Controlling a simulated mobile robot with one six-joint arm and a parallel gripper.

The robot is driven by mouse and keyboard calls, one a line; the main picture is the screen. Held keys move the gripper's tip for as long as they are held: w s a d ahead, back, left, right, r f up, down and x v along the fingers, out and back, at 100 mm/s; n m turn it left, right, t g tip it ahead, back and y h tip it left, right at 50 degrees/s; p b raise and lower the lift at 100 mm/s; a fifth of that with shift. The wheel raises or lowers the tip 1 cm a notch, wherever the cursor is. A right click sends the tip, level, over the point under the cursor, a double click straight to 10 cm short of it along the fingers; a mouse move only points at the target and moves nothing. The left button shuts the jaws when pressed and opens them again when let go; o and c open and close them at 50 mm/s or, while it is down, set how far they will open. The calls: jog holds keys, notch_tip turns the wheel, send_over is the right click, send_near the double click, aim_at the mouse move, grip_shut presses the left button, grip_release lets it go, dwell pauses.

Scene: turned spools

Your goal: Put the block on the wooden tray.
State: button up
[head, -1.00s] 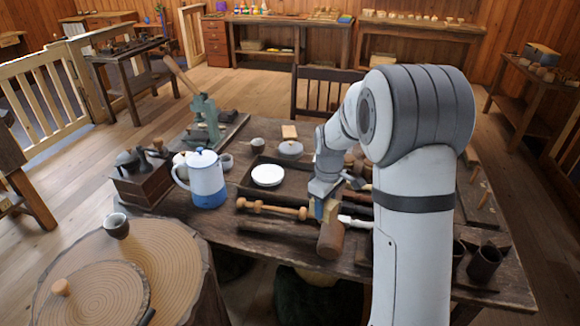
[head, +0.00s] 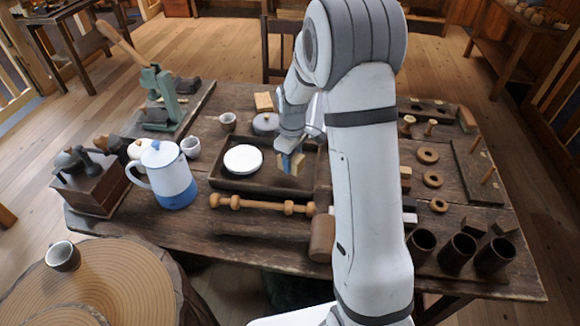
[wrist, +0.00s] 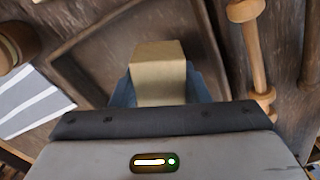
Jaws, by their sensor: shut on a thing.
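The block is pale wood and sits between the fingers of my gripper (head: 290,163), which is shut on it. In the wrist view the block (wrist: 158,68) shows clearly between the blue fingers. The wooden tray (head: 240,187) is dark, shallow and rimmed, lying on the workbench with a white dish (head: 243,158) at its left. My gripper holds the block over the right part of the tray. The tray (wrist: 110,45) also shows behind the block in the wrist view. I cannot tell how high the block is above the tray floor.
A turned spindle (head: 262,204) and a mallet (head: 321,238) lie in front of the tray. A white and blue jug (head: 167,177) stands to its left. A grey lidded pot (head: 266,123) and a cup (head: 228,122) stand behind. Several dark cups stand at the right.

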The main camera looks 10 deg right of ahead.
aim_at(294, 170)
jog(key=shift+s+d+f, duration=0.1)
jog(key=shift+f, duration=1)
jog(key=shift+d+f, duration=0.1)
jog(key=shift+f, duration=1)
jog(key=shift+f, duration=0.25)
jog(key=o, duration=1)
jog(key=shift+r, duration=0.1)
